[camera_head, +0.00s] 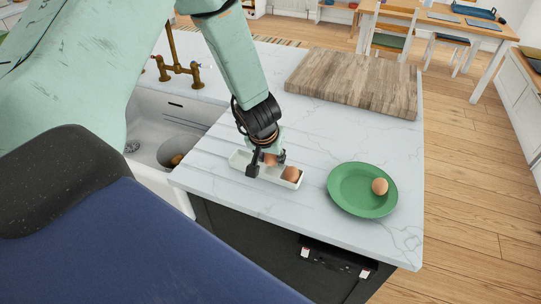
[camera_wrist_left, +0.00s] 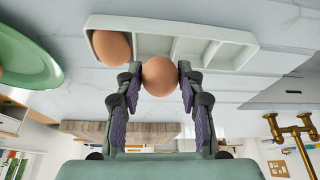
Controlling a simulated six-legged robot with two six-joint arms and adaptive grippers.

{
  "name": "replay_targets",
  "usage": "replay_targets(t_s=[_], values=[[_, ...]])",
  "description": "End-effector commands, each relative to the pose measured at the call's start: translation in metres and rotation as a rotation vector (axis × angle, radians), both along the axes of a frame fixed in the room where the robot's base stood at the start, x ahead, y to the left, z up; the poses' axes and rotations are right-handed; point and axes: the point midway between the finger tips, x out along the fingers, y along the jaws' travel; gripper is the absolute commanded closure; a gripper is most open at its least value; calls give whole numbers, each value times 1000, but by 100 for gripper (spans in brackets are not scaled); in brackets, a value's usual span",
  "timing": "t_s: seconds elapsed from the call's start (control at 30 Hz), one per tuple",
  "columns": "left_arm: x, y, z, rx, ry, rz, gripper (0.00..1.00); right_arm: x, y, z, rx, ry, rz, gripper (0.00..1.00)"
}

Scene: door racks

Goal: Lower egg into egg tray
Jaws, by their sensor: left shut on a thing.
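My left gripper (camera_head: 267,165) is shut on a brown egg (camera_wrist_left: 160,76), one finger on each side of it. The held egg also shows between the fingers in the head view (camera_head: 270,159). It is at the white egg tray (camera_wrist_left: 258,46), in front of a middle compartment in the wrist view; I cannot tell whether it touches the tray. Another brown egg (camera_head: 291,174) sits in the tray's end compartment, on the right in the head view. A third egg (camera_head: 380,187) lies on a green plate (camera_head: 345,202). My right gripper is not in view.
The tray stands on a white marbled counter (camera_head: 310,230), near its front edge. A thick wooden board (camera_head: 352,80) lies at the back. A white sink (camera_head: 150,112) with a brass tap (camera_head: 180,68) is at the left.

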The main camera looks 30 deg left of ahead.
Motion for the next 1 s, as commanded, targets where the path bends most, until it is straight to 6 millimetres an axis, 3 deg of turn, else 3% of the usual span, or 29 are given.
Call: replay_targets(t_s=[1.0], values=[[0, 0, -14, 0, 0, 1, 72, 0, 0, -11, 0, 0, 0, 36]])
